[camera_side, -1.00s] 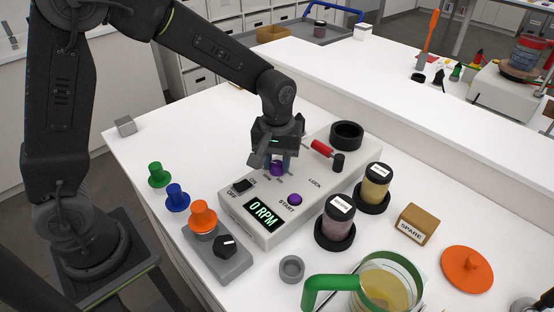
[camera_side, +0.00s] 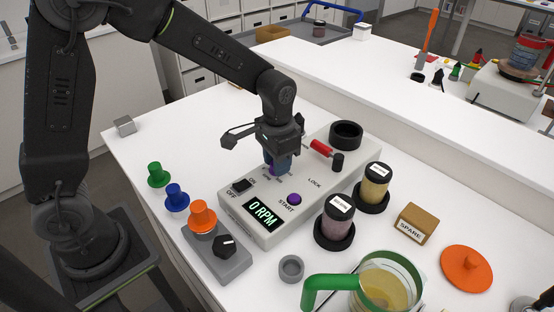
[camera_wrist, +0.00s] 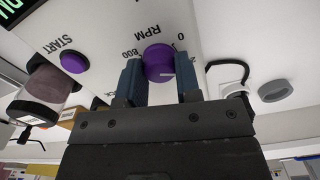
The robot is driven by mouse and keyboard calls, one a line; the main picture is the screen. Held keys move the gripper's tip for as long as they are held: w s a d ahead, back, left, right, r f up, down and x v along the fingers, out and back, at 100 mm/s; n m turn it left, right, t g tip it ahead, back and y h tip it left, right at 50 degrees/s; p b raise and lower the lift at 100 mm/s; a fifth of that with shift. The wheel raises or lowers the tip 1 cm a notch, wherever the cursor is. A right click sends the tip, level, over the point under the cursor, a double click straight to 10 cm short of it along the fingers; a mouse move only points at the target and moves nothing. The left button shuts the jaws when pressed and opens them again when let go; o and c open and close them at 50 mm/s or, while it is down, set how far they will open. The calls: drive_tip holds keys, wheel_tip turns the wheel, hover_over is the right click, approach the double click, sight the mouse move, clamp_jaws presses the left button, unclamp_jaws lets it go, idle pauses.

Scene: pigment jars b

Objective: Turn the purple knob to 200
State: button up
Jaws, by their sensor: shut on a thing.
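The purple knob (camera_wrist: 158,61) is on the sloped face of the white control box (camera_side: 240,213), with a short pale line on its top. In the wrist view the printed "0", "800" and "RPM" show beside it. My gripper (camera_wrist: 160,78) has one blue finger on each side of the knob and is shut on it. In the side view my gripper (camera_side: 277,162) comes down from above and largely hides the knob. The box's green display (camera_side: 263,213) reads "0 RPM". I cannot tell which number the pale line marks.
Two jars (camera_side: 335,222) (camera_side: 375,182) stand close on the right.

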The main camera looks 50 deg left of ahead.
drive_tip(key=shift+m, duration=0.6)
drive_tip(key=o, duration=0.9)
wheel_tip(320, 180, up, 14)
drive_tip(key=shift+f, duration=0.1)
idle(0.4)
drive_tip(key=s+a+n+t, duration=0.1)
drive_tip(key=s+t, duration=0.1)
drive_tip(key=s, duration=0.4)
drive_tip(key=s+a+n+t, duration=0.1)
drive_tip(key=s+a, duration=0.1)
drive_tip(key=s, duration=0.4)
drive_tip(key=s+a+n+t, duration=0.1)
drive_tip(key=s+a+t, duration=0.1)
drive_tip(key=s, duration=0.4)
drive_tip(key=shift+s+a+r+t, duration=0.15)
drive_tip(key=shift+s+r+t, duration=0.05)
drive_tip(key=shift+t, duration=0.1)
